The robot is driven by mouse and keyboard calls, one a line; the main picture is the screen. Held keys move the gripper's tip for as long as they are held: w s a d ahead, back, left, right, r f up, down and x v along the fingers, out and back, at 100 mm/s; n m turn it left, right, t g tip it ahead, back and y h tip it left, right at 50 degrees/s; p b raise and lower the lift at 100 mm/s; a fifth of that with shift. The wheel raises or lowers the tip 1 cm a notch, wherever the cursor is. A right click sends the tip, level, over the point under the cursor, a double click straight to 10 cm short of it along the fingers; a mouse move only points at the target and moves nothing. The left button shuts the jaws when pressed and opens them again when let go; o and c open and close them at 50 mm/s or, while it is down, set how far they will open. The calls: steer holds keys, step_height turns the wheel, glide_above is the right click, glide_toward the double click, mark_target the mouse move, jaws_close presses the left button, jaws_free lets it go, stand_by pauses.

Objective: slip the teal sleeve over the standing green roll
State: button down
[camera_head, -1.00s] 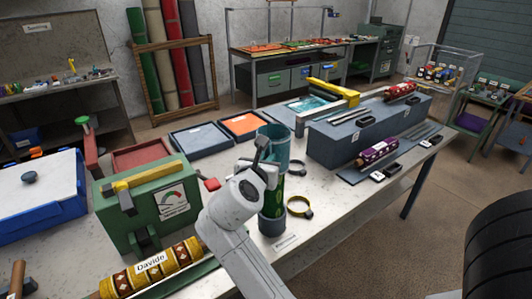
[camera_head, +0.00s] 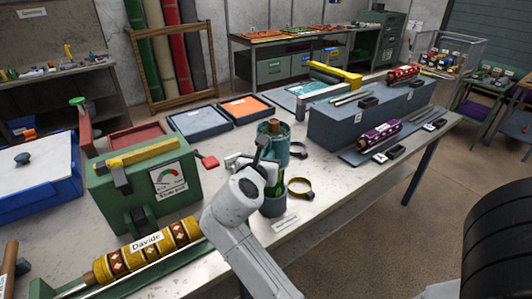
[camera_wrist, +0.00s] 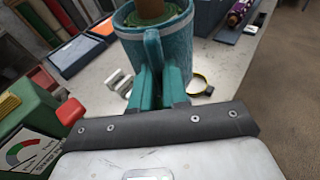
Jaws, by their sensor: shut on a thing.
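The teal sleeve (camera_head: 281,147) is upright around the upper part of the standing green roll (camera_head: 274,183). The roll's brown core (camera_head: 273,126) pokes out above the sleeve's rim, and its green body shows below the sleeve. The roll's foot stands in a grey-blue cup (camera_head: 272,206). My gripper (camera_head: 262,148) is shut on the sleeve's upright handle, on the near side. In the wrist view my gripper (camera_wrist: 162,82) holds this handle, and the sleeve (camera_wrist: 184,52) surrounds the roll's green top and brown core (camera_wrist: 151,9). The sleeve's lower edge is partly hidden by my gripper.
A yellow clamp ring (camera_head: 300,187) lies right of the cup. A green press with a gauge (camera_head: 145,185) stands at left, with a yellow patterned roll (camera_head: 150,250) in front. Blue and orange trays lie behind. A grey raised block (camera_head: 350,125) is at right.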

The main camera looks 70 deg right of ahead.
step_height(320, 180, down, 11)
steer(key=b, duration=0.2)
steer(key=shift+r, duration=0.2)
stand_by(0.6)
steer(key=c, duration=1.1)
jaws_free()
steer(key=shift+o, duration=0.2)
steer(key=v, duration=1)
steer(key=shift+a+b, duration=0.35)
steer(key=shift+b, duration=0.1)
